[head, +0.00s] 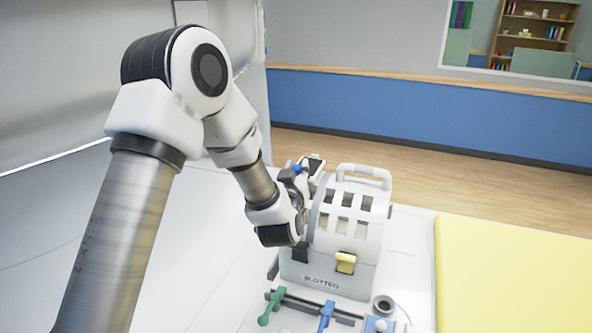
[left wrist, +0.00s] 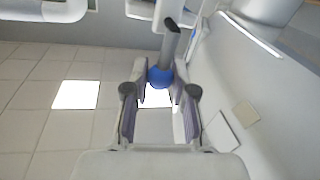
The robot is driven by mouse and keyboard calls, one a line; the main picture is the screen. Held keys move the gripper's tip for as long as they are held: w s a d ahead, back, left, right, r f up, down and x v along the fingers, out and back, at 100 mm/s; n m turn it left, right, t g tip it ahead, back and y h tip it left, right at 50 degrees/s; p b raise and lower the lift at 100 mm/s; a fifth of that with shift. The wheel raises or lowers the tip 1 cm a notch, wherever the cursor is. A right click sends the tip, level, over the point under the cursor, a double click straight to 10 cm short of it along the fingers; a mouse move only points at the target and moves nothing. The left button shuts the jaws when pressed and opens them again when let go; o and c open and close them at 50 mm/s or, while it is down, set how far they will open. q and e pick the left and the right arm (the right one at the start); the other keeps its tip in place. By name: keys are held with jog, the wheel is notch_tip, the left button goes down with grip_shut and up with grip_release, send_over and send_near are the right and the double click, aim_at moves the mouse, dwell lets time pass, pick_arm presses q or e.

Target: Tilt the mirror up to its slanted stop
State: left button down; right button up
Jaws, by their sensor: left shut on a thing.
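The mirror (head: 316,163) shows as a small dark plate at the upper left of the white slotted head coil (head: 340,215). A blue ball knob (head: 297,168) sits at its left side. My left gripper (head: 294,180) reaches in from the left beside the coil and is shut on the knob. In the left wrist view the blue knob (left wrist: 160,77) lies between the two finger pads, with a grey stem (left wrist: 170,42) running up from it. The mirror's exact angle is hard to tell. My right gripper is not in view.
The coil has a top handle (head: 364,174) and a yellow latch (head: 345,262). In front are a green lever (head: 271,306), a blue lever (head: 326,316) and a dark ring (head: 383,305). A yellow pad (head: 510,275) lies at the right. Wood floor is open behind.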

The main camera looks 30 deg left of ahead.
pick_arm(q)
jog(key=m+b, duration=0.1)
jog(key=d+m+b, duration=0.1)
jog(key=m, duration=0.1)
jog(key=f+m+t+b, duration=0.1)
jog(key=shift+w+d+m, duration=0.2)
jog(key=shift+d+m, duration=0.1)
jog(key=shift+d, duration=0.1)
jog(key=shift+w+d+f+m+t+b, duration=0.1)
jog(key=shift+d+m+t+b, duration=0.1)
jog(key=shift+m+b, duration=0.4)
jog(key=shift+w+d+f+m+t+b, duration=0.1)
jog(key=shift+d+m+b, duration=0.15)
jog(key=shift+m, duration=0.6)
jog(key=shift+d+f+m+t+b, duration=0.1)
jog(key=shift+d+m+b, duration=0.2)
jog(key=shift+m, duration=0.45)
jog(key=shift+a, duration=0.1)
jog(key=c, duration=1)
grip_release()
jog(key=shift+c, duration=0.2)
jog(key=shift+o, duration=0.5)
jog(key=shift+w+a+f, duration=0.1)
jog(key=shift+w, duration=0.1)
jog(key=shift+s, duration=0.1)
jog(key=v, duration=1.1)
jog(key=shift+s, duration=0.4)
